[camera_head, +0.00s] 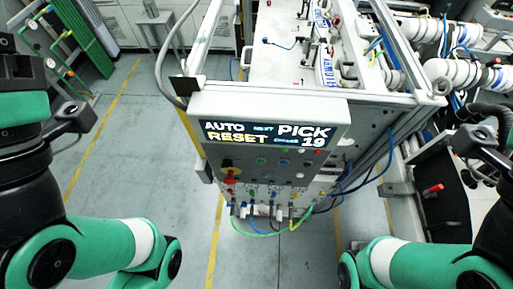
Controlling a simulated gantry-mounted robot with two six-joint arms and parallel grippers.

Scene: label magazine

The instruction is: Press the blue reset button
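A grey control box (200,110) hangs at the front of the machine, with a lit display (262,134) reading AUTO, RESET, NEXT, PICK and CYCLES 19. Below the display is a row of small buttons. The blue reset button (284,163) appears to be in this row, right of a small green button (261,161); it is small and not sharp. My two green and black arms are at the left and right edges, apart from the box. I cannot make out the fingers of either gripper. Nothing of mine touches the panel.
Metal rails (206,45) frame the machine. The floor (140,150) left of the box is clear.

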